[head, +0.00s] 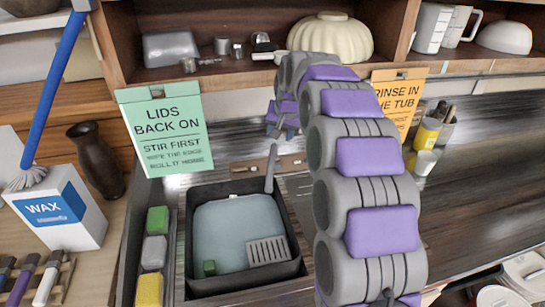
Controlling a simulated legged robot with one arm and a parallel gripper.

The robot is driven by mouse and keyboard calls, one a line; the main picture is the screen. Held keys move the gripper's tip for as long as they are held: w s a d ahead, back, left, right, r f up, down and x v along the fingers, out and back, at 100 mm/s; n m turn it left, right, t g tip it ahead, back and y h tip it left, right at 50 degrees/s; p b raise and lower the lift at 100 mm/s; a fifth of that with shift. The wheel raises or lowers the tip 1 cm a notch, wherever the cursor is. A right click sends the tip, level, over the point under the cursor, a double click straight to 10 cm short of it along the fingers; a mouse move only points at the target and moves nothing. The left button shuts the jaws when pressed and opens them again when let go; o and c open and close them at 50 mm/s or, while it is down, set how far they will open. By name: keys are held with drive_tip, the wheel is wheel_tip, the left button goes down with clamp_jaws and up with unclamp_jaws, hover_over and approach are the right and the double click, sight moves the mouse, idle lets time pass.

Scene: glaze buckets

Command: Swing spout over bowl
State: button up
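A grey upright bar (270,168), which looks like the spout, stands at the back right of a dark square basin (245,281). My gripper (284,132) hangs from my purple and grey arm, just above and behind the bar's top. Its fingers are small and partly hidden by my arm, so their opening and any contact are unclear. A cream fluted bowl (330,37) sits on the shelf above.
A green sign (166,135) and an orange sign (392,100) hang from the shelf edge. Coloured sponges (154,252) line a tray left of the basin. A wax box (60,213) and a brown vase (96,160) stand left. The counter right of my arm (475,185) is mostly clear.

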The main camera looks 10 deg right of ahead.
sight(272, 156)
drive_tip(key=b+x, duration=0.3)
drive_tip(key=x, duration=1.2)
drive_tip(key=shift+r, duration=0.1)
drive_tip(key=shift+c, duration=0.4)
clamp_jaws()
